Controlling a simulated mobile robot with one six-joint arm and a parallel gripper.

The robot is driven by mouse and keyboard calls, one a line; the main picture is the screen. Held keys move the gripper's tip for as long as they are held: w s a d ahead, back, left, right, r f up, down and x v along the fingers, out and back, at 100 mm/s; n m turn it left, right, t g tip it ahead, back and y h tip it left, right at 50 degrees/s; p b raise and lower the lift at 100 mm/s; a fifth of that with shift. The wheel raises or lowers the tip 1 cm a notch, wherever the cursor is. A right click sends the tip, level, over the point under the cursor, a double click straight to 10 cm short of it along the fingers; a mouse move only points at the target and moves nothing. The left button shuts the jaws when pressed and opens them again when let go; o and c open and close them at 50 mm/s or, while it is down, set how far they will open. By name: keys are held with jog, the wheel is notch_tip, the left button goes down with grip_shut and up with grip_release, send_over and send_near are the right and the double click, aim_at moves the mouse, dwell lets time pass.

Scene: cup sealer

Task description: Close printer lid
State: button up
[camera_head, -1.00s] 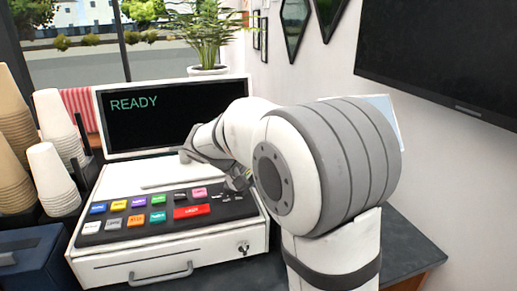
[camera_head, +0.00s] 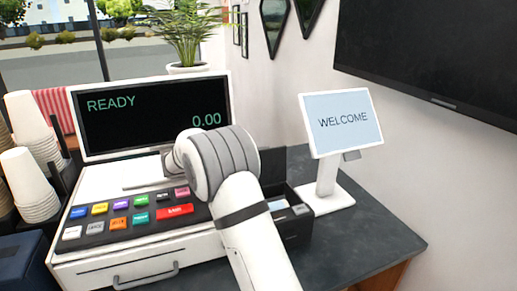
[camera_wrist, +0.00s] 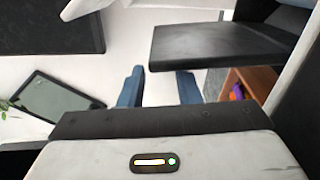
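The printer (camera_head: 296,228) is a dark box on the counter just right of the cash register, partly hidden behind my arm. A dark panel (camera_head: 272,168) stands upright at its back and looks like the raised lid. In the wrist view a dark flat slab (camera_wrist: 215,45) juts in from the right; it is probably this lid, but I cannot be sure. My gripper (camera_wrist: 159,88) shows two blue fingers apart with nothing between them. The slab is above and beside the fingers in that picture, with no visible contact. In the head view my arm hides the gripper.
The cash register (camera_head: 140,250) is at the left of my arm. A white WELCOME screen (camera_head: 343,120) stands close to the printer's right. Cup stacks (camera_head: 30,180) are at far left. The counter (camera_head: 370,235) is clear at front right.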

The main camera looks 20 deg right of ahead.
jog(key=d, duration=0.3)
jog(key=shift+d+p, duration=0.2)
jog(key=shift+p, duration=0.1)
grip_shut()
jog(key=shift+s, duration=0.1)
dwell(0.3)
